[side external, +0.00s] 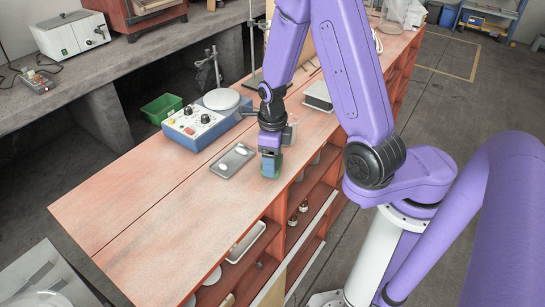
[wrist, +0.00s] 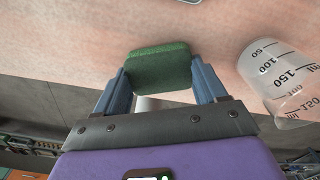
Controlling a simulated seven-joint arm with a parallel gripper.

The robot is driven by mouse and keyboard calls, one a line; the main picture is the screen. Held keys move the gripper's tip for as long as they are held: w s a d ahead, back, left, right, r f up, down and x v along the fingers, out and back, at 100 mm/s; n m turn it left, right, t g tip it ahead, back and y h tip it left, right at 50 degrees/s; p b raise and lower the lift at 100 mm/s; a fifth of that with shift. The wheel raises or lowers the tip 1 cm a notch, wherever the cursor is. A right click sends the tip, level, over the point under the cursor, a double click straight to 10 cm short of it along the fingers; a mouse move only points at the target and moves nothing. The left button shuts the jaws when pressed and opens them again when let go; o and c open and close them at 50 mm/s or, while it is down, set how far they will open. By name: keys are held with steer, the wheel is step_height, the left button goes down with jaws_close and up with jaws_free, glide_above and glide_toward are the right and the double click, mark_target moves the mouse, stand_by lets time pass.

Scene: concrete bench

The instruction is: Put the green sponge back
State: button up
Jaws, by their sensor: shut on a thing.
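The green sponge (wrist: 158,68) is gripped between the two blue fingers of my gripper (wrist: 160,82) in the wrist view. In the side view my gripper (side external: 270,166) points down near the front edge of the wooden bench top, right of a grey metal tray (side external: 233,161). The sponge (side external: 271,171) shows there as a small green patch between the fingers, at or just above the bench surface; I cannot tell whether it touches. The tray holds small white pieces.
A clear beaker with markings (wrist: 284,82) stands close to the right of my gripper in the wrist view. A blue stirrer with a white plate (side external: 200,122) stands behind the tray. The bench top (side external: 140,207) is clear at left. Open shelves lie below its front edge.

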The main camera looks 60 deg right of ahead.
steer(key=shift+f, duration=0.1)
steer(key=o, duration=1)
